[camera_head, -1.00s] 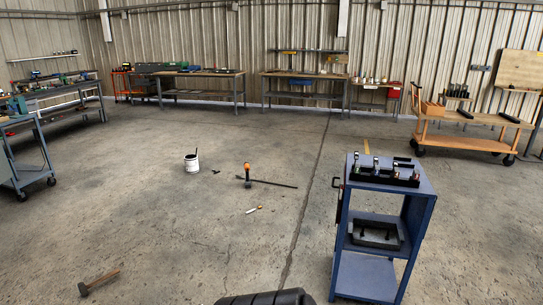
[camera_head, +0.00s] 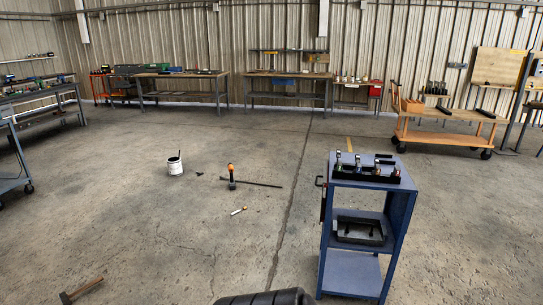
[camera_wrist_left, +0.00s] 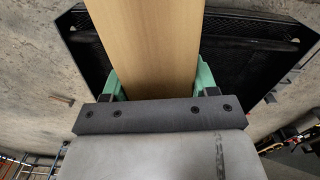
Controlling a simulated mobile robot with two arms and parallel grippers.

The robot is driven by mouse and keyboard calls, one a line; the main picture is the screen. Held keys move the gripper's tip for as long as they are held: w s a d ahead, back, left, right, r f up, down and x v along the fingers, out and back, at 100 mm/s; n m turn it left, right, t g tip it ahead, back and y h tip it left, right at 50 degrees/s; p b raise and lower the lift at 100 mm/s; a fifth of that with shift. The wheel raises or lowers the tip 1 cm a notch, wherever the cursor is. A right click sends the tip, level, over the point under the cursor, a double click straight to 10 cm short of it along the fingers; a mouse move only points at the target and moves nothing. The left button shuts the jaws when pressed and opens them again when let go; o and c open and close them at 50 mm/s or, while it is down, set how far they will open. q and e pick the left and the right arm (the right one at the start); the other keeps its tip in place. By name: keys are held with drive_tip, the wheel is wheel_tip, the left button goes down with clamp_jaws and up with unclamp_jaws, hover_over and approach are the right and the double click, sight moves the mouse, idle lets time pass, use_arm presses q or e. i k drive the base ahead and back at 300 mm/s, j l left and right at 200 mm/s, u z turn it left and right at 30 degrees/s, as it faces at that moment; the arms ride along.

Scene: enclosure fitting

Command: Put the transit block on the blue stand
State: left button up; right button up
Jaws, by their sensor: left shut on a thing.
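The blue stand (camera_head: 350,272) is right of centre in the head view, a cart-like frame with a top and two lower levels. In the left wrist view, a long pale wooden block (camera_wrist_left: 145,42), which I take to be the transit block, lies between the green fingers of my left gripper (camera_wrist_left: 158,80). The gripper is shut on it. The block's far end runs out of the picture. Neither gripper shows in the head view, and my right gripper is in neither view.
A black rack with several upright items (camera_head: 366,173) is on the stand's top. A dark tray-like part (camera_head: 360,230) is on its middle shelf. A white bucket (camera_head: 175,166), a hammer (camera_head: 80,290) and an orange-handled tool (camera_head: 231,175) lie on open floor. An orange trolley (camera_head: 445,138) stands behind right.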

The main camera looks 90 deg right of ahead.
sight(350, 158)
drive_tip(key=z, duration=1.8)
drive_tip(key=i+z, duration=0.15)
drive_tip(key=z, duration=0.3)
drive_tip(key=i+l+z, duration=0.1)
drive_tip(key=z, duration=0.4)
drive_tip(key=i+z, duration=0.2)
drive_tip(key=z, duration=0.25)
drive_tip(key=i+j+z, duration=0.15)
drive_tip(key=z, duration=0.35)
drive_tip(key=i+j+z, duration=0.4)
drive_tip(key=j+z, duration=0.2)
drive_tip(key=i+j+z, duration=0.1)
drive_tip(key=j+z, duration=0.2)
drive_tip(key=i+j+z, duration=0.1)
drive_tip(key=j+z, duration=0.2)
drive_tip(key=j, duration=0.1)
